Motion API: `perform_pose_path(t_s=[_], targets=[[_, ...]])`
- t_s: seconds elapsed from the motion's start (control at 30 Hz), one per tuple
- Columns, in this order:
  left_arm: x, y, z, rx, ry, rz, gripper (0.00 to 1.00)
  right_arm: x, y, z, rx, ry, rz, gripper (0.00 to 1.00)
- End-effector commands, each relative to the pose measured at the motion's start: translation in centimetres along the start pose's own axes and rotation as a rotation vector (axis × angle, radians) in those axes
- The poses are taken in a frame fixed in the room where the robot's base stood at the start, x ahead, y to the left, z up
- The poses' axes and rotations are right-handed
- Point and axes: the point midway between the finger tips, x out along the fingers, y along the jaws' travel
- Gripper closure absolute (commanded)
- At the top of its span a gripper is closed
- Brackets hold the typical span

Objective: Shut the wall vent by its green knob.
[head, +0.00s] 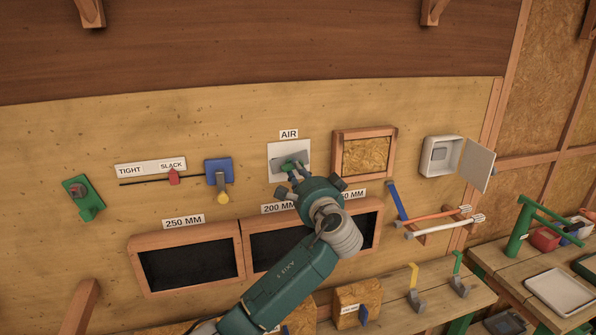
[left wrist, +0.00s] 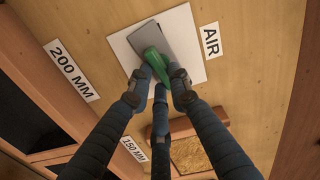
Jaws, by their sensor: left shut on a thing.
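The wall vent is a white plate (head: 275,150) under the AIR label (head: 289,134), with a grey flap and a green knob (head: 291,165). In the left wrist view the grey flap (left wrist: 177,42) lies tilted across the white plate (left wrist: 190,18), and the green knob (left wrist: 153,62) sits at its lower end. My left gripper (head: 294,178) is at the vent; in the left wrist view its fingers (left wrist: 158,88) are shut on the green knob. The fingers hide part of the knob. My right gripper does not show.
A wood-framed insulation panel (head: 366,154) is right of the vent, with an open white box (head: 442,155) beyond. A blue lever plate (head: 218,172) and red slider (head: 173,177) are to the left. Dark framed bins (head: 190,262) run below. A bench (head: 480,299) stands at lower right.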

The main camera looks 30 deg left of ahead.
Motion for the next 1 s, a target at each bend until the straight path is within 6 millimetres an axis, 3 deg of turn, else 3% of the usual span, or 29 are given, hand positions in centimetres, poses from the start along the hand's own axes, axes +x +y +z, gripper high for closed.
perform_pose_path(t_s=[0.33,0.93,0.97,1.0], targets=[[-0.04,0.19,0.03,0.162,0.002,0.001,1.00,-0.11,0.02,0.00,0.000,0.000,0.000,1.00],[-0.05,0.27,0.06,0.200,0.002,0.002,1.00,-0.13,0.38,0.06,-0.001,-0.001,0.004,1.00],[-0.05,0.27,0.06,0.200,0.002,0.002,0.78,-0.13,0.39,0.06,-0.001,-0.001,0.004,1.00],[-0.05,0.27,0.06,0.200,0.002,0.002,0.70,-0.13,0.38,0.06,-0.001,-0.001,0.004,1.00]])
